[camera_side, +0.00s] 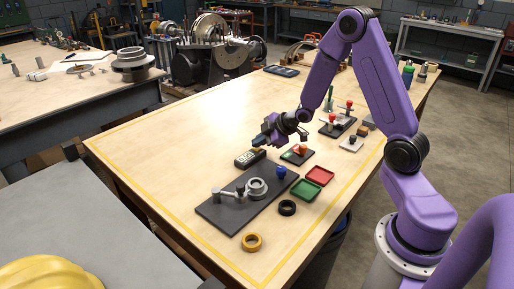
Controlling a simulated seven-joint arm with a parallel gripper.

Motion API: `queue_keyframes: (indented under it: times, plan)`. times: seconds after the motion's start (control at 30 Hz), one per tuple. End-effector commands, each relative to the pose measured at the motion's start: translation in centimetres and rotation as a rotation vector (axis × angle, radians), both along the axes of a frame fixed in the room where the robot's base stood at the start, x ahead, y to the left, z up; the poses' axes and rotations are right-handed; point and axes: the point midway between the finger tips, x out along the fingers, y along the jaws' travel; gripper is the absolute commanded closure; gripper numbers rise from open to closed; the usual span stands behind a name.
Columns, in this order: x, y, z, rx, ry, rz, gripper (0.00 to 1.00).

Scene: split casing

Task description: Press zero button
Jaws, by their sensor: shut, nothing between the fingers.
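A small dark handheld device (250,158) with a light display lies on the wooden table, left of the middle. It looks like a gauge; its separate buttons, including any zero button, are too small to make out. My gripper (260,141) is shut and empty. It is just above and to the right of the device, by its far end; I cannot tell whether the fingertips touch it.
A dark plate (225,210) with a grey ring fixture and a blue knob lies in front of the device. A red tray (320,174), a green tray (305,190), a black ring (287,208) and a brass ring (252,242) lie nearby. The table's left part is clear.

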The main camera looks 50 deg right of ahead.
Motion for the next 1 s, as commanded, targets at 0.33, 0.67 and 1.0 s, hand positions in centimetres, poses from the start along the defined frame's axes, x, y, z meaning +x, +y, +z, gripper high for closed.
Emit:
queue_keyframes:
  times: [0.33, 0.67, 1.0]
  plan:
    - [0.0, 0.0, 1.5, -0.001, 0.000, 0.001, 1.00]
    - [-0.1, 0.0, 1.6, 0.000, 0.001, 0.000, 1.00]
    - [0.0, 0.0, 4.0, 0.000, -0.002, 0.001, 1.00]
